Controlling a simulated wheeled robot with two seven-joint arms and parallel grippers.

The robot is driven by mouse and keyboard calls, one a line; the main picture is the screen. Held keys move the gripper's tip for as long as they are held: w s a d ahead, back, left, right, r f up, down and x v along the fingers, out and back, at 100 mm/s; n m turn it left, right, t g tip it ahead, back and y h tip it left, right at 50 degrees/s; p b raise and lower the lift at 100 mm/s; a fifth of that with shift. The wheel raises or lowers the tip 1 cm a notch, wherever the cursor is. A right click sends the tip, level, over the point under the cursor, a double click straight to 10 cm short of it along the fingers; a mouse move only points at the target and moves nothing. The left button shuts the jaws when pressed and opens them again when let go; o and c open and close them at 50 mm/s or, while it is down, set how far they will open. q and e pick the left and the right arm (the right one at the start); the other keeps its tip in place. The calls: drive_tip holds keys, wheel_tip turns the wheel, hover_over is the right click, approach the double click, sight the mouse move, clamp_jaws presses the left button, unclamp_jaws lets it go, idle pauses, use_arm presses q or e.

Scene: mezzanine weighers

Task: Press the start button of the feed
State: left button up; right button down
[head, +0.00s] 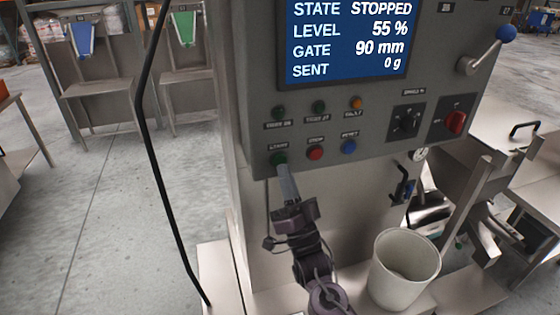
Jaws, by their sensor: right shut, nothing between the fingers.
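The feed's control panel (375,125) is a grey box with a blue screen (345,38) reading STATE STOPPED, LEVEL 55 %, GATE 90 mm, SENT 0 g. The green start button (278,159) is at its lower left, below the START label. A red stop button (315,153) and a blue reset button (349,147) are to its right. My right gripper (284,170) is shut and empty, its tips at the start button's lower edge; I cannot tell whether they touch it. My left gripper is not in view.
A white bucket (404,268) stands right of my right arm, below the panel. A black cable (156,170) hangs left of the panel. Bare floor (110,230) lies to the left.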

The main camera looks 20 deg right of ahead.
drive_tip(key=shift+w, duration=0.2)
idle(0.7)
drive_tip(key=shift+w+b, duration=0.25)
drive_tip(key=shift+b, duration=0.05)
drive_tip(key=shift+w+b, duration=0.3)
drive_tip(key=shift+w, duration=0.1)
idle(0.6)
drive_tip(key=shift+s, duration=0.85)
drive_tip(key=s+p, duration=0.1)
drive_tip(key=s, duration=0.4)
drive_tip(key=shift+p, duration=0.35)
